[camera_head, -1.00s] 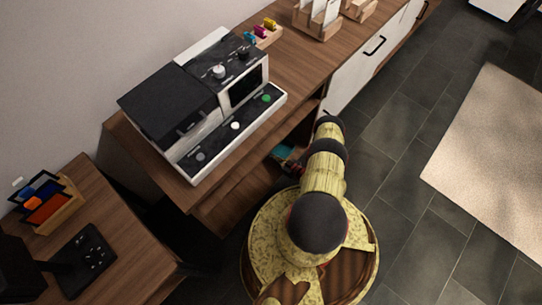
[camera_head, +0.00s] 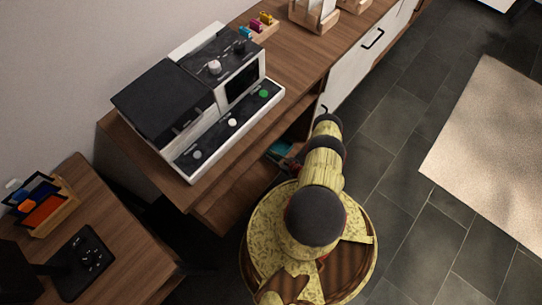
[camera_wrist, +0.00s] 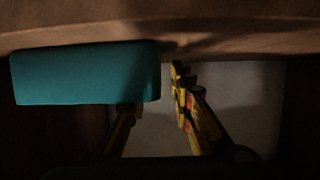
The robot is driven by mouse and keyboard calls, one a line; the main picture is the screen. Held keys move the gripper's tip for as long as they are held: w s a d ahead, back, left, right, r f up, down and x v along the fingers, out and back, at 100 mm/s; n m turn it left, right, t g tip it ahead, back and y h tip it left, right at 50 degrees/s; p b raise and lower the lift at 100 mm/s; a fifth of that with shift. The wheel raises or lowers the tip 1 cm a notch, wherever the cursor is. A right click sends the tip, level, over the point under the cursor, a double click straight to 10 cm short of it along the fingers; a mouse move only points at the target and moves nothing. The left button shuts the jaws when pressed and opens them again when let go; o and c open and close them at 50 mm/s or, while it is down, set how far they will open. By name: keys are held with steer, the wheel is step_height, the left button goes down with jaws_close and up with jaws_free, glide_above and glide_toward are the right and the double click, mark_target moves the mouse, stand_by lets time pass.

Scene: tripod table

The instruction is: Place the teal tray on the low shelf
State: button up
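The teal tray (camera_wrist: 85,73) shows as a plain block on the left of the wrist view, in deep shade. A small teal part of it (camera_head: 279,151) shows in the head view inside the cabinet's open bay, beside the end of my arm. My gripper (camera_wrist: 155,103) has its fingers apart. The right finger stands just right of the tray's right end with a narrow gap. The left finger's tip is hidden by the tray. The low shelf (camera_head: 238,203) is the brown board at the bottom of the bay; the tray's contact with it is hidden.
A white cabinet door (camera_head: 350,75) borders the bay. A side table (camera_head: 125,245) stands at the lower left. Dark floor tiles (camera_head: 400,150) are clear on the right.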

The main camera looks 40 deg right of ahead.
steer(key=shift+r, duration=0.15)
steer(key=shift+s+r, duration=0.15)
steer(key=shift+s, duration=0.15)
steer(key=p+v, duration=0.3)
steer(key=v, duration=0.8)
steer(key=shift+s+r+p, duration=0.15)
steer(key=shift+p, duration=0.15)
